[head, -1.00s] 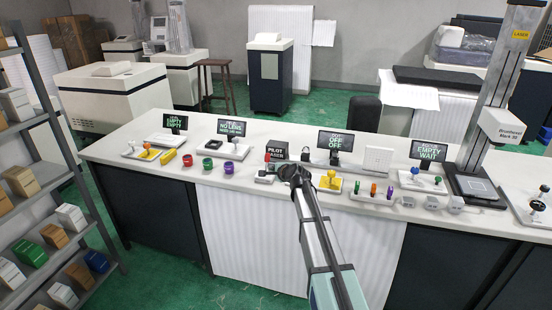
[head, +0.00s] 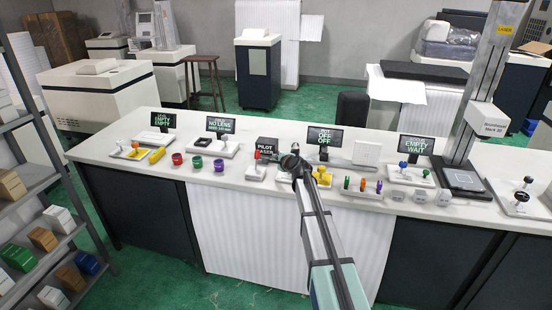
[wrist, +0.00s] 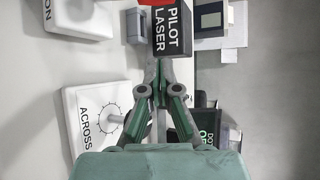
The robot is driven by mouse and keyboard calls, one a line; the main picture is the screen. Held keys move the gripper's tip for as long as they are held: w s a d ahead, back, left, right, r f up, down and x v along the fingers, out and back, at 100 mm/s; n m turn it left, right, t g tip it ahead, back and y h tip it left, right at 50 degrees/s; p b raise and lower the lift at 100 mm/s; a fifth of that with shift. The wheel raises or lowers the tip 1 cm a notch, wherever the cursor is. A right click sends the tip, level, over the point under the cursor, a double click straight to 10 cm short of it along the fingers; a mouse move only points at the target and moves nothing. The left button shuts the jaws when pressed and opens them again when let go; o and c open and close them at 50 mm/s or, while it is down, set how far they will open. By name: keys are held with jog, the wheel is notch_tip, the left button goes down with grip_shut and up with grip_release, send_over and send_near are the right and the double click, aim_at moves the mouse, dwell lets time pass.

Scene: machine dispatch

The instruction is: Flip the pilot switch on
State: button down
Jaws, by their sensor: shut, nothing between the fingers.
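The pilot laser box (head: 267,145) is a small black block with white lettering, standing on the white bench. A red part (head: 257,155) shows at its left side; its switch position is too small to tell. In the wrist view the box (wrist: 172,30) is at the top centre, with the red part (wrist: 157,3) cut by the upper edge. My gripper (wrist: 159,66) is shut and empty, its fingertips close to the box's near end in that view; whether they touch cannot be told. In the head view my gripper (head: 284,160) is right of the box.
A white base marked ACROSS (wrist: 97,118) with a lever lies beside my fingers. Another base (wrist: 82,17) is at upper left. A screen reading OFF (head: 323,137) stands right of the box. The bench front is clear.

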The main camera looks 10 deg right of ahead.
aim_at(257, 155)
jog(key=p+x, duration=0.1)
jog(key=x, duration=0.6)
jog(key=shift+w+r, duration=0.1)
jog(key=shift+w, duration=0.05)
jog(key=a+p, duration=0.1)
jog(key=s+a+r+p, duration=0.1)
jog(key=shift+s+a, duration=0.2)
jog(key=shift+a, duration=0.15)
jog(key=shift+s+a, duration=0.15)
jog(key=shift+a, duration=0.3)
jog(key=shift+a+f+b, duration=0.1)
jog(key=shift+b, duration=0.5)
